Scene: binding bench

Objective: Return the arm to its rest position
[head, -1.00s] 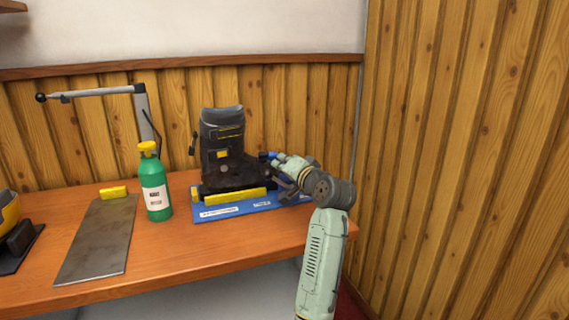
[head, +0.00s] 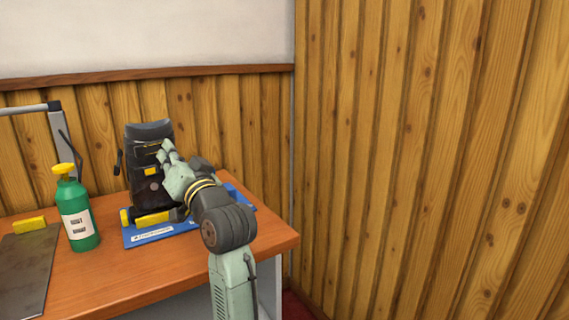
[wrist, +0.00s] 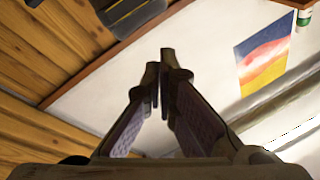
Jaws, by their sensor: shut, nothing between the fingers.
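My arm reaches in from the bottom of the head view, over the right end of the wooden bench (head: 135,287). My gripper (head: 165,150) points up and to the left, in front of the right side of the black boot-shaped piece (head: 146,131); whether it touches it cannot be told. In the wrist view, the fingers (wrist: 161,68) point upward, come together at their tips and hold nothing. The lower right of the black piece is hidden behind my gripper.
The black piece stands on a blue base (head: 150,236) with a yellow bar (head: 155,218). A green bottle (head: 77,213), a yellow block (head: 29,225) and a metal plate (head: 27,265) are to the left. The wood-panelled wall (head: 430,160) is at the right.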

